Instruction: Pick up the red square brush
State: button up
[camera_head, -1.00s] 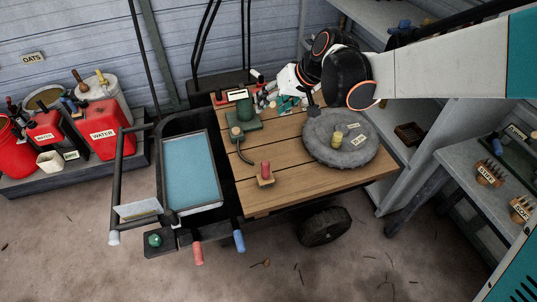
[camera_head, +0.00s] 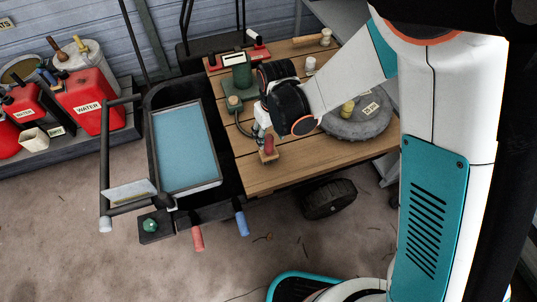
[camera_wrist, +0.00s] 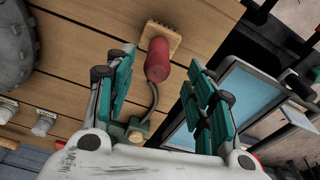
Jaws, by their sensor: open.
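The red square brush (camera_head: 269,146) stands on the wooden cart top, near its left front edge, with its red handle up. In the wrist view its red handle (camera_wrist: 157,60) rises from a square wooden base (camera_wrist: 161,37) with pale edges. My gripper (camera_head: 262,132) is open and close to the brush in the head view, partly covering it. In the wrist view the two teal fingers (camera_wrist: 156,68) lie to either side of the handle, with a gap on each side. I see no contact. The exact height of the fingertips along the handle is hard to tell.
A green device (camera_head: 238,75) with a dark hose stands just behind the brush. A grey round pad (camera_head: 345,127) holding a small yellow item lies to the right. A blue-bottomed tray (camera_head: 185,145) is to the left. The planks in front of the brush are clear.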

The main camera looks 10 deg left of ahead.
aim_at(269, 143)
jog(key=shift+w+a+f+b, duration=0.15)
jog(key=shift+f+b, duration=0.55)
jog(key=shift+f, duration=0.85)
jog(key=shift+w+a+f+b, duration=0.1)
jog(key=shift+w+f+b, duration=0.15)
jog(key=shift+f+b, duration=0.85)
jog(key=shift+f+p, duration=0.35)
jog(key=shift+p, duration=0.15)
grip_shut()
